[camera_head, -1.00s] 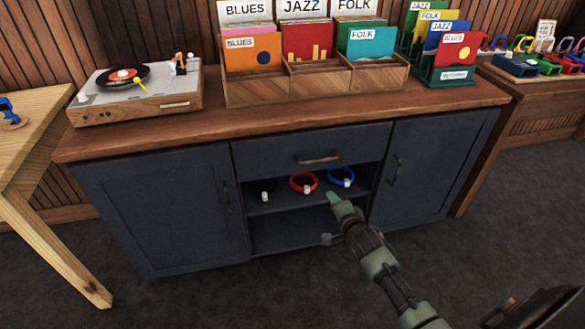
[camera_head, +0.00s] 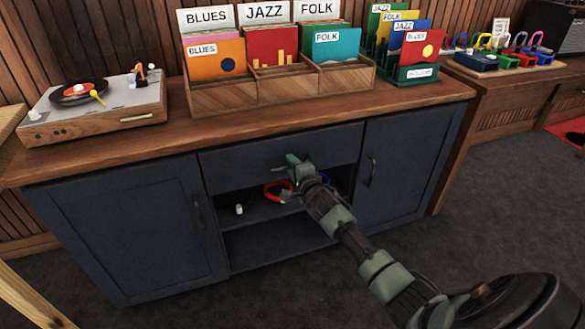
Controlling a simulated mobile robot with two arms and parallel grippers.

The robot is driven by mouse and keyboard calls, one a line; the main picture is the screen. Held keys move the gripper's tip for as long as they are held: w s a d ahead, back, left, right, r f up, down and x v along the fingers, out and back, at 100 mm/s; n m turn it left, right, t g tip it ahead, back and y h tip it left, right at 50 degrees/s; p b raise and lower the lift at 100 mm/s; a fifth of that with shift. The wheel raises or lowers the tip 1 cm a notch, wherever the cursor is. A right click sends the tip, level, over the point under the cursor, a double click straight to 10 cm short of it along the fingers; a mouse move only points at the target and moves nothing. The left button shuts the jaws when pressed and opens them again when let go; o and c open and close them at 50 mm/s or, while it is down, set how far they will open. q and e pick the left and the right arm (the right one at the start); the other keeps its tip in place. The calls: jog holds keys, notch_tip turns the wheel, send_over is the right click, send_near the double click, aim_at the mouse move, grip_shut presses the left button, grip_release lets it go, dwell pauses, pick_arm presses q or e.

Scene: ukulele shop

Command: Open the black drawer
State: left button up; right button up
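The black drawer (camera_head: 240,158) is a dark blue-black front in the upper middle of the cabinet, under the wooden top. Its face is flush with the cabinet, so it is closed. My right gripper (camera_head: 290,163) is in front of the drawer's lower middle and hides most of the handle. I cannot tell whether it touches the handle or how far its fingers are apart. My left gripper is not in view.
The shelf below the drawer holds a red ring-shaped item (camera_head: 276,192) and a small white item (camera_head: 239,209). Cabinet doors flank it. A record player (camera_head: 95,110) and a wooden record bin (camera_head: 222,96) stand on top. Dark floor in front is open.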

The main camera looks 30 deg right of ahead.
grip_shut()
dwell(1.4)
